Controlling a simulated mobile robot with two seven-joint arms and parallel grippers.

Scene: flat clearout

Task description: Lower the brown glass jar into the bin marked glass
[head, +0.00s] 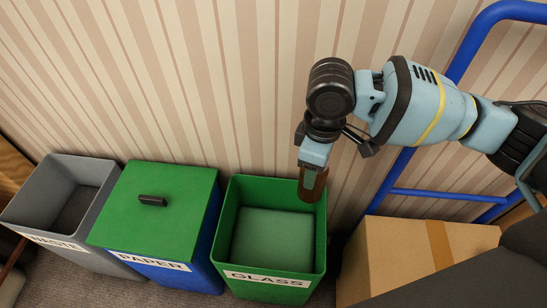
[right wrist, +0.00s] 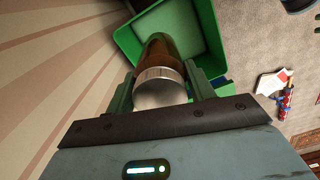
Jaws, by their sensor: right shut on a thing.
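The brown glass jar (right wrist: 160,57) has a silvery lid and sits between the fingers of my right gripper (right wrist: 162,90) in the right wrist view. In the head view the jar (head: 312,188) hangs below the right gripper (head: 313,170), over the back right corner of the green bin marked GLASS (head: 267,277). The gripper is shut on the jar near its lid. The bin is open at the top and its visible floor looks bare. In the right wrist view the green bin (right wrist: 128,42) lies beyond the jar. My left gripper is not in view.
A blue PAPER bin with a green lid (head: 160,205) stands left of the glass bin, and an open grey WASTE bin (head: 50,200) beyond it. A cardboard box (head: 400,262) and a blue metal frame (head: 435,195) stand to the right. The striped wall (head: 240,80) is close behind.

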